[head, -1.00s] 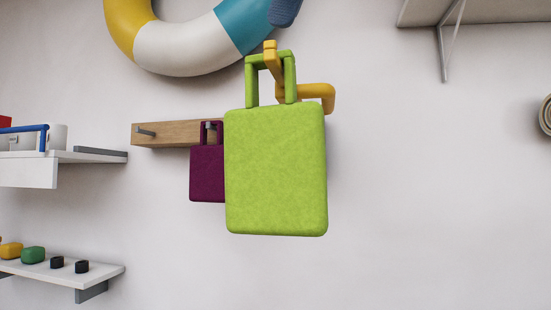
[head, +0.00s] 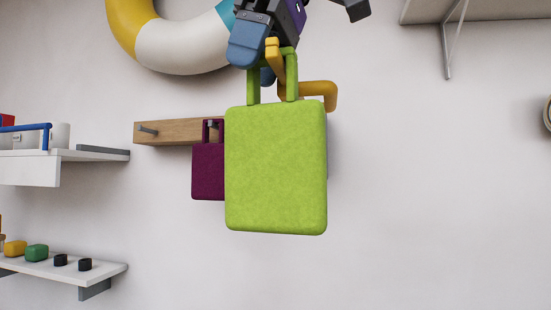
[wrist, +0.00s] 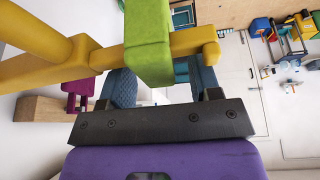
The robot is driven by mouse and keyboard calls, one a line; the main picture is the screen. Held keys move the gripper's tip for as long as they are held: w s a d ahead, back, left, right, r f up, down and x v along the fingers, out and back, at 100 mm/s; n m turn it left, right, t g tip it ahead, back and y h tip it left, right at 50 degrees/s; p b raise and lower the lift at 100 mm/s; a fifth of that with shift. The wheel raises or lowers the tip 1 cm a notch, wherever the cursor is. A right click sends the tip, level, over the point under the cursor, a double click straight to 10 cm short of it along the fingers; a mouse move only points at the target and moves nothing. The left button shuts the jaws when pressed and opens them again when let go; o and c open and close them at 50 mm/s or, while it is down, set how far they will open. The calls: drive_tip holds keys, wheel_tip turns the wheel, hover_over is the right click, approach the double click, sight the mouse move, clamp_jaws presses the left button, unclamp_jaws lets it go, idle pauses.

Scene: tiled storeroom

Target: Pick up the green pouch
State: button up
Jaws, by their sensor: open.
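The green pouch (head: 276,170) hangs upright by its stiff loop handle from a yellow hook (head: 318,90) on the wall. My gripper (head: 260,63) is at the top of that handle, with its blue fingers partly hidden behind the handle and hook. In the wrist view, the green handle (wrist: 148,45) crosses the yellow bar (wrist: 185,44), and its near end lies between my two open, blue fingers (wrist: 165,85). I cannot tell whether a finger touches the handle or the hook.
A small purple pouch (head: 208,172) hangs from a wooden peg rail (head: 178,131) just left of the green one. A ring buoy (head: 180,48) is above. Shelves with small items stand left (head: 30,172).

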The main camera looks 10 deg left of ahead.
drive_tip(key=shift+x, duration=0.95)
clamp_jaws()
drive_tip(key=shift+r, duration=0.15)
